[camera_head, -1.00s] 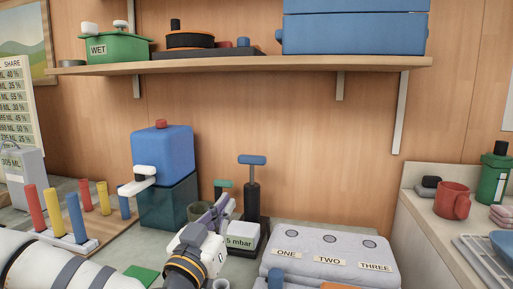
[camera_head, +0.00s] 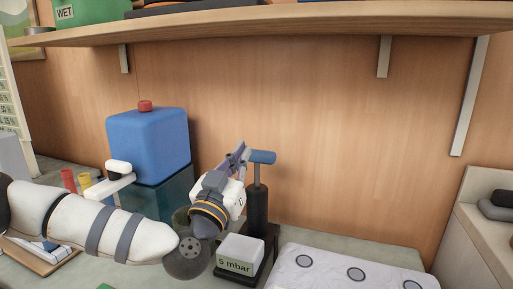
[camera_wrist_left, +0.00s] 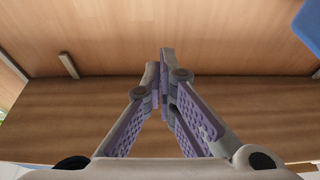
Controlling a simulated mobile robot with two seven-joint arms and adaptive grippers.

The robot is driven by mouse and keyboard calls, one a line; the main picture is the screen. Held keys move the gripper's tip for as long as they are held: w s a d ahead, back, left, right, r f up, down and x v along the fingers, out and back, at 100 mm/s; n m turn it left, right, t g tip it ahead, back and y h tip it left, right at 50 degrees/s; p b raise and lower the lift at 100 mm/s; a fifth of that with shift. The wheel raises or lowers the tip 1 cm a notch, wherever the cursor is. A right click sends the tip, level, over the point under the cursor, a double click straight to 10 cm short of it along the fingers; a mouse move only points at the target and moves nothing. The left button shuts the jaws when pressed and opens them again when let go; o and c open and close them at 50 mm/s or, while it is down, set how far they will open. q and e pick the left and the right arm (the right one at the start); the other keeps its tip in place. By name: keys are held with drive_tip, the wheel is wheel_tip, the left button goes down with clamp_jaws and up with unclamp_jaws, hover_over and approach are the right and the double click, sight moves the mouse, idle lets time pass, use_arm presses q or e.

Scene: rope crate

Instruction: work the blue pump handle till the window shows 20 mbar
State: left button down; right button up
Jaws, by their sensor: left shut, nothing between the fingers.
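The pump stands on the counter in the head view, with a blue crossbar handle (camera_head: 264,157) on a dark rod above a black upright body (camera_head: 257,208). The rod shows above the body, so the handle stands raised. The pale window box (camera_head: 240,247) in front of the pump reads "5 mbar". My left gripper (camera_head: 240,150) is at handle height, its fingertips by the handle's left end. I cannot tell whether they touch it. In the left wrist view its fingers (camera_wrist_left: 164,75) meet at the tips and hold nothing; the handle does not show there. My right gripper is out of view.
A blue tank (camera_head: 148,147) with a red cap and white tap (camera_head: 118,178) stands left of the pump. A grey padded block (camera_head: 330,272) with round marks lies at front right. A wooden shelf (camera_head: 300,22) runs overhead. The wall right of the pump is clear.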

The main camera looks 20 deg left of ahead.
use_arm(q)
wheel_tip(320, 180, up, 3)
hover_over(256, 177)
drive_tip(key=s, duration=0.2)
drive_tip(key=f, duration=0.2)
drive_tip(key=f+b, duration=0.1)
drive_tip(key=f, duration=0.1)
drive_tip(key=shift+s+d, duration=0.2)
drive_tip(key=shift+d, duration=0.2)
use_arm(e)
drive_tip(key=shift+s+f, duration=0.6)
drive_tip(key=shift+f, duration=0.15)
use_arm(q)
drive_tip(key=shift+d+f, duration=0.1)
drive_tip(key=shift+f, duration=0.1)
wheel_tip(256, 177, down, 4)
drive_tip(key=shift+r+p, duration=0.2)
drive_tip(key=shift+p, duration=0.15)
wheel_tip(256, 177, down, 4)
drive_tip(key=shift+r+b, duration=0.1)
drive_tip(key=shift+b, duration=0.35)
drive_tip(key=shift+s, duration=0.1)
